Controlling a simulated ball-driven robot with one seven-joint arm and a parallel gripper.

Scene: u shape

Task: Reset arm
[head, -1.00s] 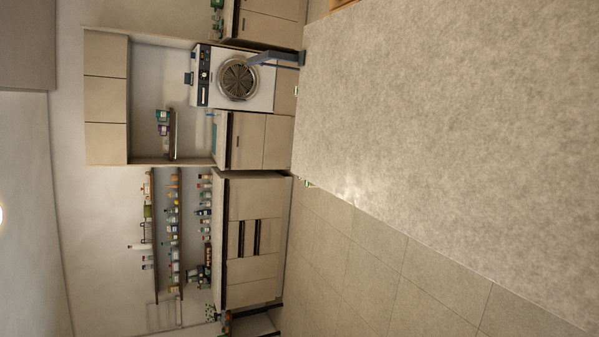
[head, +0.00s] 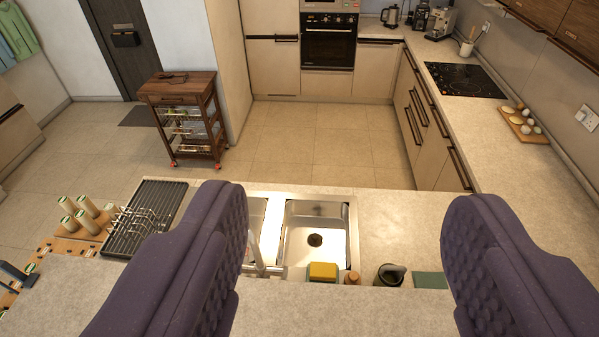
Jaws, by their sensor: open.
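My gripper (head: 345,255) is in the head view, its two dark padded fingers wide apart at the left and right of the lower picture. It is open, and nothing is between the fingers but the view of the counter beyond. The fingers hide parts of the counter (head: 395,230) behind them. The rest of my arm does not show.
A sink (head: 318,208) with a tap (head: 262,262), a yellow sponge (head: 322,271) and a dish rack (head: 150,215) are on the counter. A wooden trolley (head: 187,120) stands on open tiled floor. A cooktop (head: 464,80) and an oven (head: 330,42) are beyond.

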